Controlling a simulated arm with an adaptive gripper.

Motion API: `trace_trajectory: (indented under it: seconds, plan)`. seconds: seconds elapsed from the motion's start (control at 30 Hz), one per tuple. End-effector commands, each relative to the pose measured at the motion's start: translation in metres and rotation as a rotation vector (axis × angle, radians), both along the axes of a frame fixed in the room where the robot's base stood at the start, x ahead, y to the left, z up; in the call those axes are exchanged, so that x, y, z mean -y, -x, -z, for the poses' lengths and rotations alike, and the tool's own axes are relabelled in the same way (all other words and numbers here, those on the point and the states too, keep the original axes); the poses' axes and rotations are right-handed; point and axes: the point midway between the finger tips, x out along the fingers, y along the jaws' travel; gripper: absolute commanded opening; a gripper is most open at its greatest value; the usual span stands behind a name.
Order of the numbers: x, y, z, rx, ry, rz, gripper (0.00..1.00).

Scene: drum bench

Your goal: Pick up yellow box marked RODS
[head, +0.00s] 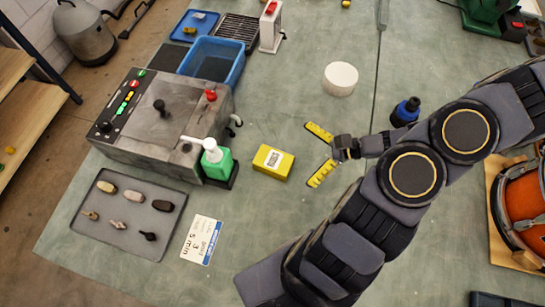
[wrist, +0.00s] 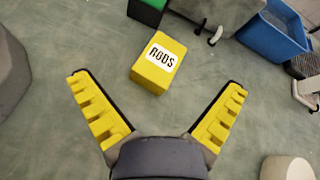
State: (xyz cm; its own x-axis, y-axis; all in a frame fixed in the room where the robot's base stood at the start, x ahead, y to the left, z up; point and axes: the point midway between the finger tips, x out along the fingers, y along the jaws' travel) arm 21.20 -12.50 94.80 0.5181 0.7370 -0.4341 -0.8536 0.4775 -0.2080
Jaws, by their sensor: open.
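The yellow box (head: 273,162) stands on the green bench top, just right of a green pump bottle. In the wrist view the yellow box (wrist: 158,64) shows a white label reading RODS, and it lies ahead of the fingertips, between their directions. My gripper (head: 312,155) is open, with its two yellow toothed fingers spread wide and pointing left toward the box. A short gap separates the fingertips from the box. In the wrist view my gripper (wrist: 158,78) holds nothing between its fingers.
The green pump bottle (head: 217,160) stands close on the box's left, beside a grey control machine (head: 165,118). A grey tray (head: 128,213) holds several small parts. A white round piece (head: 340,78) and a dark blue bottle (head: 405,111) stand beyond my gripper. The bench below the box is clear.

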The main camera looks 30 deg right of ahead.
Motion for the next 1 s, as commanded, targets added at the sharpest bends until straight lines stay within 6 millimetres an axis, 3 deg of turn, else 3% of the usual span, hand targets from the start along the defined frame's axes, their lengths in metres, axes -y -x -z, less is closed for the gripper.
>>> trace_trajectory:
  seconds: [0.1, 0.2, 0.37, 1.0]
  plan:
    - [0.015, 0.016, 0.032, -0.057, -0.098, 0.212, 1.0]
    - [0.022, 0.027, 0.05, -0.089, -0.151, 0.327, 1.0]
    - [0.024, 0.033, 0.063, -0.113, -0.19, 0.406, 1.0]
    - [-0.024, -0.015, 0.087, -0.117, -0.192, 0.407, 1.0]
